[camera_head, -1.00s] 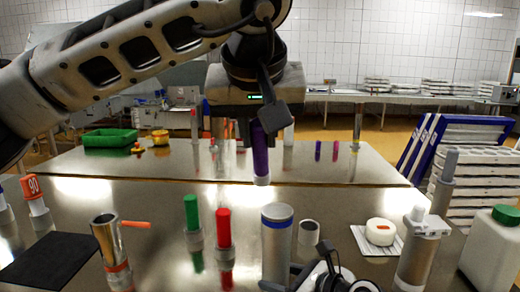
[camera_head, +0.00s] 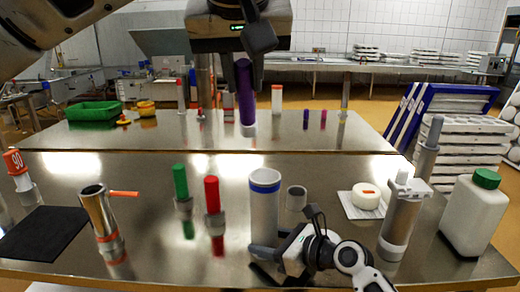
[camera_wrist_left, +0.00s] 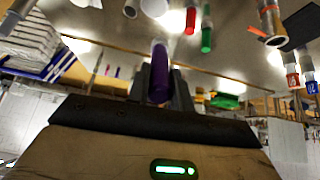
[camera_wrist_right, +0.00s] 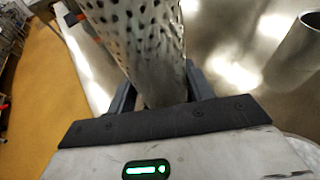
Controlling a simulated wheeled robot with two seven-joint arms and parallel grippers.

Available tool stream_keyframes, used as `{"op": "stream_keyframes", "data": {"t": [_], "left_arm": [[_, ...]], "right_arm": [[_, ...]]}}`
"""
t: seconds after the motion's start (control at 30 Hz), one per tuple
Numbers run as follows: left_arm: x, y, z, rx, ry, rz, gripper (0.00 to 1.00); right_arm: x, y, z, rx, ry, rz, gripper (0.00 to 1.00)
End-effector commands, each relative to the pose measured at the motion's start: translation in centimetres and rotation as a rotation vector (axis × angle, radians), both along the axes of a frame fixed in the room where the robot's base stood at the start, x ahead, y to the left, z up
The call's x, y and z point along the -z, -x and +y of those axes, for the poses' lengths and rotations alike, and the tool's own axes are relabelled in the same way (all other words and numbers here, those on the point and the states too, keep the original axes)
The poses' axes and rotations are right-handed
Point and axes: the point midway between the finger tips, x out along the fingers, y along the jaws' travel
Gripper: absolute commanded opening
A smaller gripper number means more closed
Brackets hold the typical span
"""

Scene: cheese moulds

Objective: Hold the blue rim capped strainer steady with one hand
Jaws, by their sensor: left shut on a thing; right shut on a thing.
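The blue rim capped strainer (camera_head: 264,213) is an upright grey cylinder with a blue band at its top, standing on the steel table. My right gripper (camera_head: 264,262) is shut on it low down near the table. In the right wrist view its perforated wall (camera_wrist_right: 140,45) sits between the fingers. My left gripper (camera_head: 245,85) is high above the table, shut on a purple stick (camera_head: 244,95) with a pale lower end. The purple stick also shows between the fingers in the left wrist view (camera_wrist_left: 159,72). The strainer's lower part is partly hidden by my right gripper.
A short grey cup (camera_head: 296,198) stands right of the strainer. Red (camera_head: 212,195) and green (camera_head: 181,183) capped sticks stand left. A metal cylinder (camera_head: 100,215), a white cheese (camera_head: 366,196), a tall grey cylinder (camera_head: 400,222) and a green-capped bottle (camera_head: 474,215) stand farther out.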

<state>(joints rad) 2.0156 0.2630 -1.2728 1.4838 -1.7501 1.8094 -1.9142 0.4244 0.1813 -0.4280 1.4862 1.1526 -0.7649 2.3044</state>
Motion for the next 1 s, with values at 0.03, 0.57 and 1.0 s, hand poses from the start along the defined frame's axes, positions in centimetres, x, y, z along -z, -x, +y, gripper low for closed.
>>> {"op": "stream_keyframes", "data": {"t": [0.03, 0.57, 1.0], "left_arm": [[0.0, 0.0, 0.0, 0.000, 0.000, 0.000, 0.00], [0.0, 0.0, 0.0, 0.000, 0.000, 0.000, 0.00], [0.0, 0.0, 0.0, 0.000, 0.000, 0.000, 0.00]], "right_arm": [[-0.1, 0.0, 0.0, 0.000, -0.001, -0.001, 0.39], [0.0, 0.0, 0.0, 0.000, -0.001, -0.001, 0.77], [-1.5, 2.9, -4.3, 0.002, 0.002, -0.001, 0.77]]}}
